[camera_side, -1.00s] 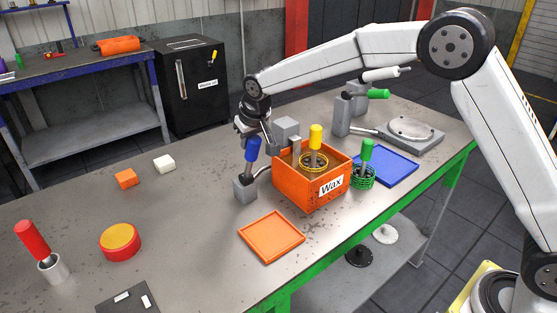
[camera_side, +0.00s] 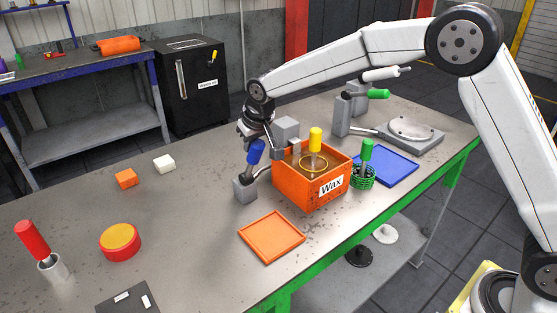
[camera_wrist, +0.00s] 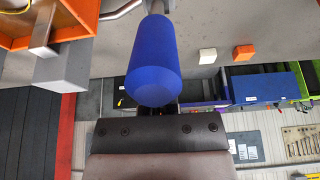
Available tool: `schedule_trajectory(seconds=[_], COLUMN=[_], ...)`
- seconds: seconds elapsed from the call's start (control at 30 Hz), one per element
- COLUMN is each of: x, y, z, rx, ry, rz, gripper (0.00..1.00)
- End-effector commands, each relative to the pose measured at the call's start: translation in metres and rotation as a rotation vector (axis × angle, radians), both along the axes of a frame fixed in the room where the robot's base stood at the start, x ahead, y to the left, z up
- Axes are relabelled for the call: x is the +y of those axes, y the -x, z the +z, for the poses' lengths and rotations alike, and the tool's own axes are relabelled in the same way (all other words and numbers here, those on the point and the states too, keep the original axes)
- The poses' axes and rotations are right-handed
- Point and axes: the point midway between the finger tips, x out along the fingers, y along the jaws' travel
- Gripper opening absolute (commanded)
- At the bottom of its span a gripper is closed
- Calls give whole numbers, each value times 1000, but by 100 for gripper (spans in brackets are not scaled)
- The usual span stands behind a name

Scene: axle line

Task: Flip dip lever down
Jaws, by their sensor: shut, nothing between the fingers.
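The dip lever has a blue handle (camera_side: 256,152) on a grey base block (camera_side: 245,189) left of the orange wax box (camera_side: 312,185). The lever leans to the right, toward the box. My gripper (camera_side: 262,138) is shut and empty beside the top of the blue handle; its fingertips are mostly hidden. In the wrist view the blue handle (camera_wrist: 153,60) fills the middle, right in front of the gripper; I cannot tell whether they touch. A yellow-handled basket (camera_side: 315,140) sits low in the box, only its ring showing at the liquid.
A green-handled basket (camera_side: 366,165) stands right of the box, by a blue tray (camera_side: 388,166). An orange tray (camera_side: 271,236) lies in front. A red-handled tool in a cup (camera_side: 50,268), a red-yellow puck (camera_side: 120,242) and small blocks (camera_side: 126,179) are left. The table between is clear.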

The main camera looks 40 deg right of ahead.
Motion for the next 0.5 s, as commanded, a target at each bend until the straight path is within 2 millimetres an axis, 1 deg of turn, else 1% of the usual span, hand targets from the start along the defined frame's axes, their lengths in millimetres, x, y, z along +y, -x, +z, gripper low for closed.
schedule_trajectory(seconds=[0.3, 0.5], x=[0, 0], y=[10, 12], z=[-5, -6], rx=[3, 3], ry=[0, 0], rz=[0, 0], gripper=[0, 0])
